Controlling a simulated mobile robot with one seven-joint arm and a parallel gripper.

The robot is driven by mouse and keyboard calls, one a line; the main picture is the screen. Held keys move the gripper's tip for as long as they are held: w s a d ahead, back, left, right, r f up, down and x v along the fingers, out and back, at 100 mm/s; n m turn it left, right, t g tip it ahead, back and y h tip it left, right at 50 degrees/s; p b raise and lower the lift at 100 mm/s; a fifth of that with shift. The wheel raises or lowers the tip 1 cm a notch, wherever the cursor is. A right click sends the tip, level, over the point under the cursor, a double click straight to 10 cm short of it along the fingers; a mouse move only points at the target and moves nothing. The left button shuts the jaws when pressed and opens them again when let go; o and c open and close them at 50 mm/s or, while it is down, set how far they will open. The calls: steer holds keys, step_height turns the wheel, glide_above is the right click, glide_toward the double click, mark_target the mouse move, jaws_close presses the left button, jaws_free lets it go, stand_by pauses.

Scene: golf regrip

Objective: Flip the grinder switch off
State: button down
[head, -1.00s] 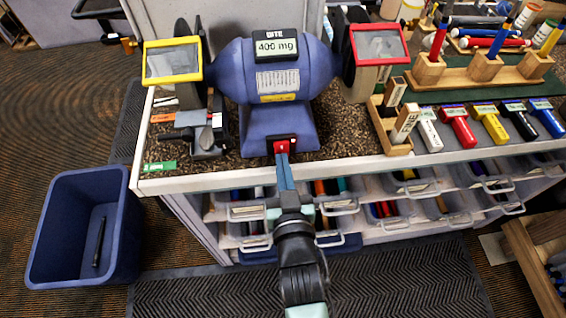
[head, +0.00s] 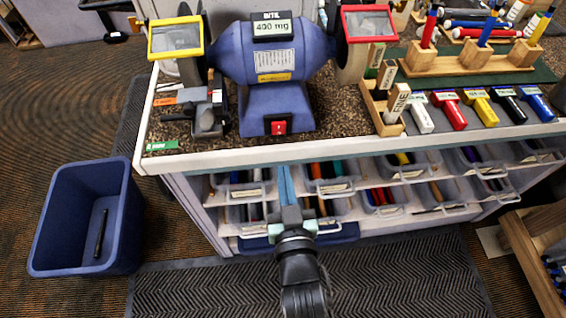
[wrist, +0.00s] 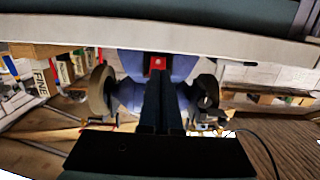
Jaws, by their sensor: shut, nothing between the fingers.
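The blue bench grinder (head: 272,62) stands on the speckled bench top, with a "400 mg" display on top. Its red switch (head: 279,127) is on the front of the base and is in plain view. Which way the rocker is pressed is too small to tell. In the wrist view the red switch (wrist: 157,63) shows just beyond the fingertips. My gripper (head: 287,170) is shut and empty, with its blue fingers together. It is in front of the bench edge, below and apart from the switch in the head view.
The pale bench edge (head: 330,152) lies between my gripper and the grinder. Open bins (head: 330,185) with handles sit under the bench. A wooden block holder (head: 378,110) and coloured grips stand right of the grinder. A blue waste bin (head: 78,220) stands on the floor at left.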

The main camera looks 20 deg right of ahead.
steer(key=shift+s+a+f+b, duration=0.2)
steer(key=shift+s+a, duration=0.1)
steer(key=shift+s, duration=0.65)
steer(key=shift+s+a+f+b, duration=0.1)
steer(key=shift+s+a+f, duration=0.15)
steer(key=shift+s, duration=0.65)
steer(key=shift+s+a+f+b, duration=0.15)
steer(key=shift+s+a, duration=0.15)
steer(key=shift+s, duration=0.65)
steer(key=w+a+r+t+p, duration=0.15)
steer(key=w+r, duration=0.25)
steer(key=r, duration=0.5)
steer(key=w+a+r+n+t, duration=0.15)
steer(key=w+r, duration=0.25)
steer(key=r, duration=0.5)
steer(key=w+r+m+t+p, duration=0.1)
steer(key=w+r+t, duration=0.15)
steer(key=r, duration=0.65)
steer(key=s+a+r+n+t+y, duration=0.1)
steer(key=s+a+r+t, duration=0.1)
steer(key=r, duration=0.8)
steer(key=s+a+r+t+y+p, duration=0.1)
steer(key=s+a+r+t+y, duration=0.1)
steer(key=r, duration=0.9)
steer(key=s+a+r+n+t+y, duration=0.1)
steer(key=s+a+r+t, duration=0.1)
steer(key=r, duration=0.9)
steer(key=shift+s+a+n+y+p, duration=0.3)
steer(key=shift+s+a+n+p, duration=0.15)
steer(key=shift+a, duration=0.65)
